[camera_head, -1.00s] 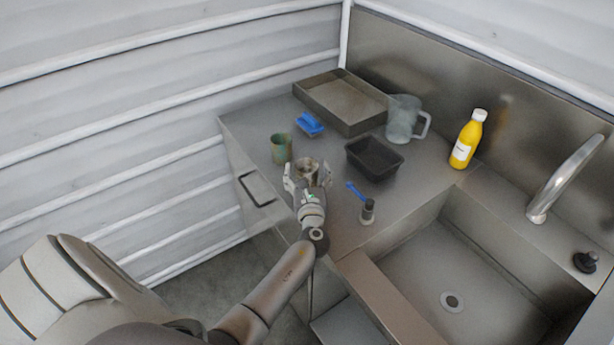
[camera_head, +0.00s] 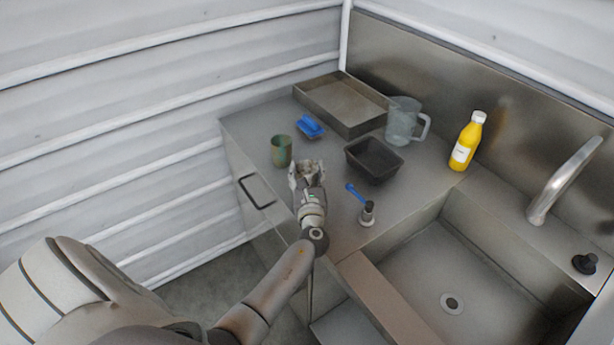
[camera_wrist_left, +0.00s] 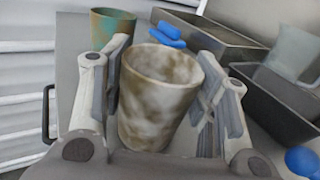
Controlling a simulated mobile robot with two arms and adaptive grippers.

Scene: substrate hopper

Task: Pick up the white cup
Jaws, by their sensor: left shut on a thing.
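The white cup (camera_wrist_left: 152,112), mottled with brown stains, stands upright between the fingers of my left gripper in the left wrist view. In the head view the white cup (camera_head: 307,169) is small and partly covered by my left gripper (camera_head: 307,175). The gripper (camera_wrist_left: 160,100) is shut on the cup, with one finger pad on each side of it. Whether the cup's base touches the counter I cannot tell. My right gripper is not in view.
A green cup (camera_head: 281,151) stands just left of my gripper. A black bin (camera_head: 374,160), blue brush (camera_head: 310,126), metal tray (camera_head: 342,104), clear jug (camera_head: 402,121) and yellow bottle (camera_head: 467,141) stand around. A small blue-handled tool (camera_head: 356,193) lies right, near the sink (camera_head: 440,262).

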